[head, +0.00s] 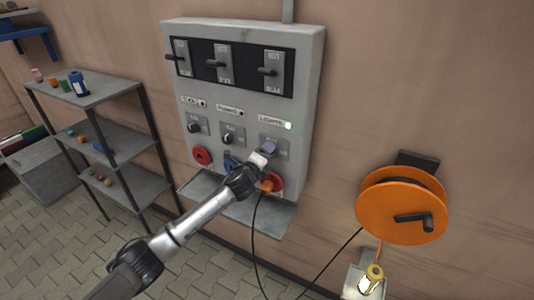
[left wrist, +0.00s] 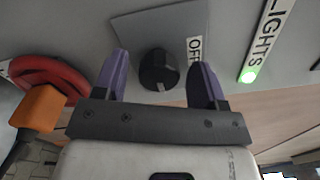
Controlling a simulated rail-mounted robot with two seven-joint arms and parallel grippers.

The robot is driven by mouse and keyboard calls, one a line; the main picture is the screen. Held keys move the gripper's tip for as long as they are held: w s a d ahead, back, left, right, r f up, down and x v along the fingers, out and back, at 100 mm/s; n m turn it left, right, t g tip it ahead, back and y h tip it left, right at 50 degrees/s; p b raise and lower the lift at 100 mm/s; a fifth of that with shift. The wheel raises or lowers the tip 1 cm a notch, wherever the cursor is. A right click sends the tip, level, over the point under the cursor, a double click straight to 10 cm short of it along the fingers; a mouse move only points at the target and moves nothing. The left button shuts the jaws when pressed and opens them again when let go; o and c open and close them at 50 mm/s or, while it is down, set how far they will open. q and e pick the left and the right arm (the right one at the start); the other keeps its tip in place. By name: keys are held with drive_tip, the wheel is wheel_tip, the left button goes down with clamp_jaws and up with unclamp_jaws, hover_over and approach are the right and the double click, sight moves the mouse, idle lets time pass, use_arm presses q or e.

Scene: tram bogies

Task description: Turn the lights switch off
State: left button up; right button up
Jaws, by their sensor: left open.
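The lights switch (left wrist: 159,70) is a black round knob with a pale mark on a grey plate, beside an "OFF" label. In the left wrist view it sits between the two purple fingers of my left gripper (left wrist: 162,78), which is open, with gaps visible on both sides. In the head view my left gripper (head: 266,150) is at the panel's right column and covers the knob. The "LIGHTS" label (left wrist: 268,38) is next to a lit green lamp (left wrist: 248,75), which also glows in the head view (head: 288,126). My right gripper is not in view.
The grey panel (head: 312,85) also has two other knobs, several levers above and round red sockets below. An orange plug (left wrist: 40,107) with a black cable sits close to the left gripper. An orange reel (head: 400,205) hangs at right; a shelf (head: 110,90) stands at left.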

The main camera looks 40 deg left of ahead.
use_arm(q)
drive_tip(key=shift+w, duration=0.5)
drive_tip(key=shift+c, duration=0.5)
drive_tip(key=c, duration=0.8)
